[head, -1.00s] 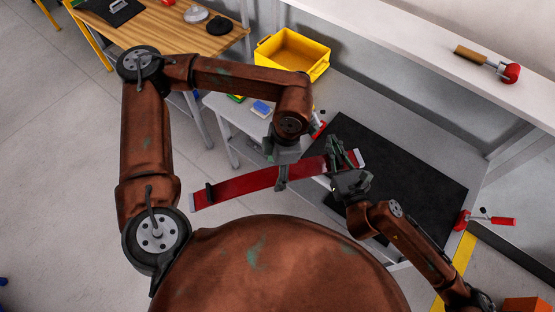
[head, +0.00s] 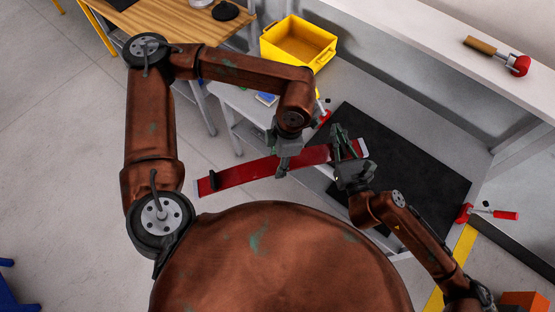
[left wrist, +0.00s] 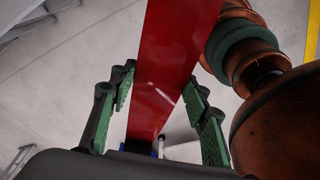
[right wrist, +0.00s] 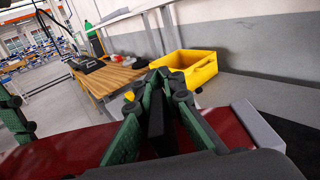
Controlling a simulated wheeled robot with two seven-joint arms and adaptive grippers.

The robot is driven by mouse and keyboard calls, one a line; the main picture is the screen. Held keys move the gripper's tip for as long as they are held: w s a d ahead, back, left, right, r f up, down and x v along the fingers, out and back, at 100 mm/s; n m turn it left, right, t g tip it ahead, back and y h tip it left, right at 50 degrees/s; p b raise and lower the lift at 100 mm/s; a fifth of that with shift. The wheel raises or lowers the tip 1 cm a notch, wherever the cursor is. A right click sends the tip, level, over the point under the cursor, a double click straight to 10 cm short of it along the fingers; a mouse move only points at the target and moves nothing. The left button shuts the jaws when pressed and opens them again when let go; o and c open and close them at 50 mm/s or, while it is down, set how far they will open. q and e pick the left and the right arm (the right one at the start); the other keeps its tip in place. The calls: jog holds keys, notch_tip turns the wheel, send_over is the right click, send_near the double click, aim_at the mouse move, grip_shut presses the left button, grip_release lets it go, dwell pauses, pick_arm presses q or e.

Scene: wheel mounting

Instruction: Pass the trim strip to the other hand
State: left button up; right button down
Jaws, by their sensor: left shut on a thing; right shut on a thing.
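The trim strip is a long red bar with pale ends and a black piece near its left end; it (head: 235,175) spans both hands in the head view. My left gripper (head: 284,164) is shut on it around the middle. In the left wrist view the red strip (left wrist: 165,70) runs between the green-padded fingers (left wrist: 160,110). My right gripper (head: 345,152) is shut on the strip near its right end. In the right wrist view the fingers (right wrist: 157,90) close around a dark upright part, with red strip (right wrist: 70,150) on both sides and a pale end cap (right wrist: 258,125).
A black mat (head: 430,180) lies on the grey bench beneath the right gripper. A yellow bin (head: 298,43) stands behind. A red-ended tool (head: 497,55) lies on the shelf; another red-handled tool (head: 490,213) is at the right. A wooden table (head: 185,22) stands at the back left.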

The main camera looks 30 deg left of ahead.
pick_arm(q)
jog(key=c, duration=0.6)
jog(key=shift+c, duration=0.6)
pick_arm(e)
jog(key=c, duration=2)
grip_release()
jog(key=shift+o, duration=0.2)
